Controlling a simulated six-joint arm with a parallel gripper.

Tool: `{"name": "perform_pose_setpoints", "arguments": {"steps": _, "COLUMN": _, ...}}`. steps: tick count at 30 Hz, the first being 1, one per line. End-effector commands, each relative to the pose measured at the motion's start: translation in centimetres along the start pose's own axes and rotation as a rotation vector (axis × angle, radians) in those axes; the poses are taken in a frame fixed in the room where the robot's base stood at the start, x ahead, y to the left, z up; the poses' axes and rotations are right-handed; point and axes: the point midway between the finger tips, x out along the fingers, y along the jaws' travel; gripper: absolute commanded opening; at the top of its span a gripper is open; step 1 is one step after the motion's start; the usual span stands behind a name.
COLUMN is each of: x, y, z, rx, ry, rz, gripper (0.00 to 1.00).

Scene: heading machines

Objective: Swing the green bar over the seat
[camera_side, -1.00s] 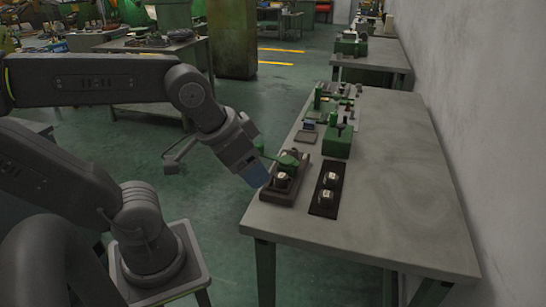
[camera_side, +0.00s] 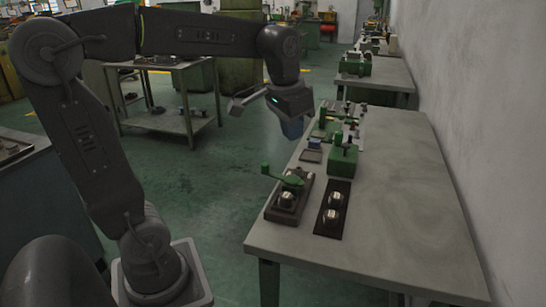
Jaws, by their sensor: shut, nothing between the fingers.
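The green bar (camera_side: 280,178) sits at the back of a dark base at the near left corner of the table. Its knobbed end points left, past the base's edge, and its wide end is at the back of the base. The seat (camera_side: 287,198), with a shiny round metal piece at it, shows in front of the bar, not covered by it in this view. My gripper (camera_side: 292,130) is shut and empty, pointing down, in the air above and behind the bar and apart from it.
A dark plate (camera_side: 331,220) with two shiny round pieces lies right of the base. A green block fixture (camera_side: 343,158) and several small green devices stand farther back. The right part of the grey table (camera_side: 400,210) is clear; a wall borders it.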

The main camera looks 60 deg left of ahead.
Motion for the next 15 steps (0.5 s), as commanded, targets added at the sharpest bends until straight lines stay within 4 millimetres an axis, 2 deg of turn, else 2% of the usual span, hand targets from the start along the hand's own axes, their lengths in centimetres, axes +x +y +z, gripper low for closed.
{"name": "perform_pose_setpoints", "arguments": {"steps": 1, "x": 0.5, "y": -1.2, "z": -1.4, "rx": -0.008, "ry": -0.032, "rz": -0.004, "gripper": 0.00}}
{"name": "perform_pose_setpoints", "arguments": {"steps": 6, "x": 2.0, "y": -5.2, "z": -5.3, "rx": -0.021, "ry": -0.130, "rz": -0.010, "gripper": 0.00}}
{"name": "perform_pose_setpoints", "arguments": {"steps": 11, "x": 4.4, "y": -9.3, "z": -8.3, "rx": -0.037, "ry": -0.221, "rz": -0.002, "gripper": 0.00}}
{"name": "perform_pose_setpoints", "arguments": {"steps": 15, "x": 7.0, "y": -13.2, "z": -10.1, "rx": -0.052, "ry": -0.299, "rz": 0.011, "gripper": 0.00}}
